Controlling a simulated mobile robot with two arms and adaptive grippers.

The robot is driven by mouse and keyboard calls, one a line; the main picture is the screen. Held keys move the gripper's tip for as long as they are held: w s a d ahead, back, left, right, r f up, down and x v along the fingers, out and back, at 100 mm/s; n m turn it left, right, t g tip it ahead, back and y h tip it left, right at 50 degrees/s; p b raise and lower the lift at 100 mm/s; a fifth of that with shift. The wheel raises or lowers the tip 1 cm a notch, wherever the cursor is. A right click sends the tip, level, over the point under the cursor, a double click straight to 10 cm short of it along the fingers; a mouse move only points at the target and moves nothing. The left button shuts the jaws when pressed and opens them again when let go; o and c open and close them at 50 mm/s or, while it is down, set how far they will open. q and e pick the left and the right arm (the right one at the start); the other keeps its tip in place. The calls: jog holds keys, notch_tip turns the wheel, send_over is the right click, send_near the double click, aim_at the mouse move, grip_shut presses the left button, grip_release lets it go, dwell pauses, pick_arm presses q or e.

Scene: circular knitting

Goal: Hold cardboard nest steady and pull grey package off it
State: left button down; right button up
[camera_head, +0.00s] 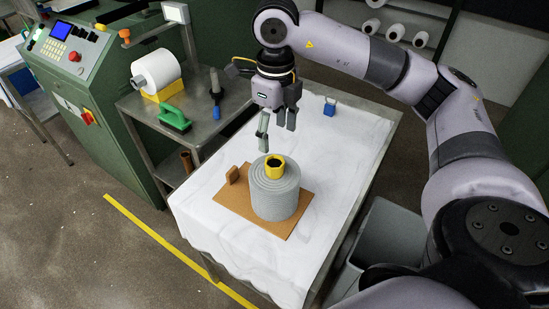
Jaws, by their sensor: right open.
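The grey package (275,196) is a ridged grey cylinder standing upright, with a yellow ring around a dark hole at its top. It stands on the cardboard nest (236,204), a flat brown sheet with a small raised brown piece at its left. The package hides the middle of the sheet. My right gripper (277,132) is open and empty, pointing down above and behind the package, apart from it. My left gripper is not in view.
The nest lies on a white-covered table (205,205). A small blue item (330,107) sits near its back edge. A metal side table (150,110) at left holds a white roll (157,70) and a green tool (174,119). A grey bin (388,235) stands at right.

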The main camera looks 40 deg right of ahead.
aim_at(275, 161)
notch_tip(275, 161, down, 10)
jog(key=shift+w+f+p, duration=0.15)
jog(key=shift+p, duration=0.6)
jog(key=shift+f, duration=0.25)
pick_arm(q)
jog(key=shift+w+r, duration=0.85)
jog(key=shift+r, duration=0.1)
pick_arm(e)
jog(key=shift+f, duration=0.15)
